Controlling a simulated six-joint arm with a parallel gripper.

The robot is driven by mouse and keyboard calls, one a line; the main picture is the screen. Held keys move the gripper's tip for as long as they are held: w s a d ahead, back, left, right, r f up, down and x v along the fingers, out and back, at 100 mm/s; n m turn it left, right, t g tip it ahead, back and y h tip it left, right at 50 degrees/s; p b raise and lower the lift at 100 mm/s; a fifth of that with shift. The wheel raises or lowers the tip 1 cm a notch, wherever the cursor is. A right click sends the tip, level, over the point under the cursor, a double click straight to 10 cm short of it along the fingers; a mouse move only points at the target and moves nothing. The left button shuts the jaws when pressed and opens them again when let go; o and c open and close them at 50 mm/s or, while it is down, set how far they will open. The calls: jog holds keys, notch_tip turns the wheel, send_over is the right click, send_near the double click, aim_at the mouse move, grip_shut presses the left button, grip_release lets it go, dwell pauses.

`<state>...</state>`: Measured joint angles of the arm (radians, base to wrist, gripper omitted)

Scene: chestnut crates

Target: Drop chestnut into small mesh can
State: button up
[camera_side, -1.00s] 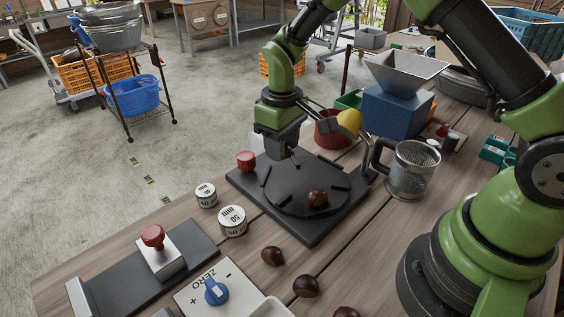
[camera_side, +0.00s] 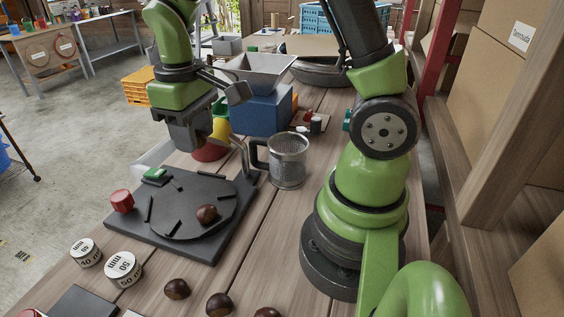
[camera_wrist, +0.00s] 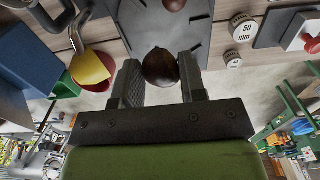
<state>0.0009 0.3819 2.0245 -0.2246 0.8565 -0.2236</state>
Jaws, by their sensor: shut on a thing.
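The small mesh can (camera_side: 288,161) is a metal mesh cup with a dark handle, upright on the wooden bench right of the dark turntable plate. My gripper (camera_side: 194,143) hangs above the back of the plate, left of the can and apart from it. In the wrist view my gripper (camera_wrist: 162,78) is shut on a dark brown chestnut (camera_wrist: 160,67). This held chestnut cannot be made out in the side view. Another chestnut (camera_side: 207,214) lies on the turntable and shows at the top of the wrist view (camera_wrist: 173,4).
Several loose chestnuts, one at the front (camera_side: 177,288), lie on the bench. A blue box with a grey hopper (camera_side: 262,70) stands behind the can. A red bowl (camera_side: 210,152) is behind my gripper.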

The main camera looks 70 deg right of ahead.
jog(key=shift+d, duration=0.1)
jog(key=s+d+r, duration=0.1)
jog(key=s+d, duration=0.4)
jog(key=d, duration=0.4)
jog(key=s+d+r, duration=0.1)
jog(key=s+d, duration=0.5)
jog(key=d, duration=0.4)
jog(key=shift+w+f, duration=0.15)
jog(key=shift+f, duration=1.1)
jog(key=shift+w+f, duration=0.1)
jog(key=shift+f, duration=1.1)
